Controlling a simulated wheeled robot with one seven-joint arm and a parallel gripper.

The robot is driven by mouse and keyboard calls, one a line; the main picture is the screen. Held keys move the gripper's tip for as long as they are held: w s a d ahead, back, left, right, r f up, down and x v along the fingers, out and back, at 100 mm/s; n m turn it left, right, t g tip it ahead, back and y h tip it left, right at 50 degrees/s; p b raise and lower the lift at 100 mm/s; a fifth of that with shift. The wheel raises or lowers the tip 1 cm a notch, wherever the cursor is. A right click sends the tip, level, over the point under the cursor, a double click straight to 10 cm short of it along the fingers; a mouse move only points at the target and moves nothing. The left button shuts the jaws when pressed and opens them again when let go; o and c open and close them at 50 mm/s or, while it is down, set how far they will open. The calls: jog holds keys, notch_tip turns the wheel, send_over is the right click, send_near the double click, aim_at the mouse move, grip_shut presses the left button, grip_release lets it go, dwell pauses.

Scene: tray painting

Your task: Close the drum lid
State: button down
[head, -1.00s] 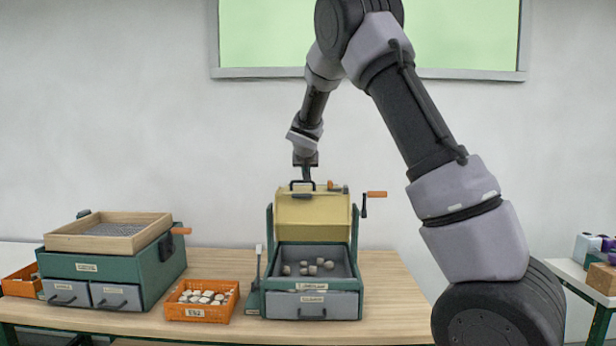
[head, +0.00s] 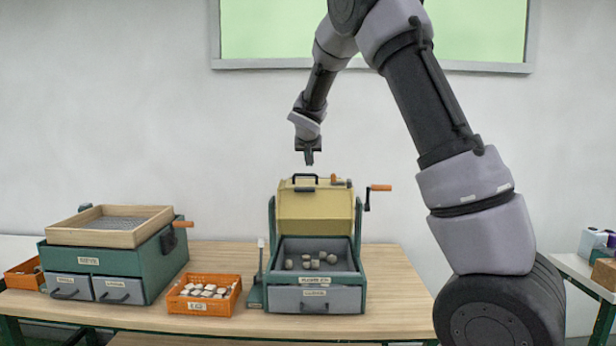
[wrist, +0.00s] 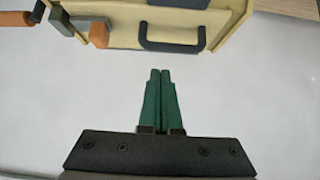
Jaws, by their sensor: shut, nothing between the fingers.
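The yellow drum (head: 314,212) sits in a green frame above a grey tray on the table. A black handle (head: 305,179) stands at its top, with an orange-tipped latch (head: 337,181) to the right. In the wrist view, the black handle (wrist: 172,46) and an orange grip (wrist: 98,33) are on the yellow lid panel (wrist: 125,33). I cannot tell whether the lid is fully seated. My gripper (head: 309,160) is shut and empty, a little above the handle and apart from it. Its green fingers (wrist: 160,72) lie together in the wrist view.
A crank with an orange handle (head: 380,187) sticks out right of the drum. Several round pieces lie in the grey tray (head: 345,258). An orange bin (head: 190,305) and a green drawer cabinet (head: 160,265) stand to the left. The table (head: 405,300) is clear at right.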

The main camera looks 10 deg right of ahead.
jog(key=s+a+f, duration=0.2)
jog(key=s+f, duration=0.2)
jog(key=s, duration=0.3)
jog(key=s+d+r+m+g+y, duration=0.1)
jog(key=s+d+r+m, duration=0.15)
jog(key=s+d, duration=0.45)
jog(key=s+d+r+m+g+y, duration=0.1)
jog(key=s+d+r+g, duration=0.15)
jog(key=s+d, duration=0.5)
jog(key=s+a+r+n+y, duration=0.1)
jog(key=s+a+r, duration=0.1)
jog(key=s, duration=0.9)
jog(key=s+a+r+n+y, duration=0.1)
jog(key=s+a+r, duration=0.2)
jog(key=s, duration=0.8)
jog(key=shift+s+a+r+t, duration=0.2)
jog(key=shift+s+r+t, duration=0.15)
jog(key=shift+t, duration=0.1)
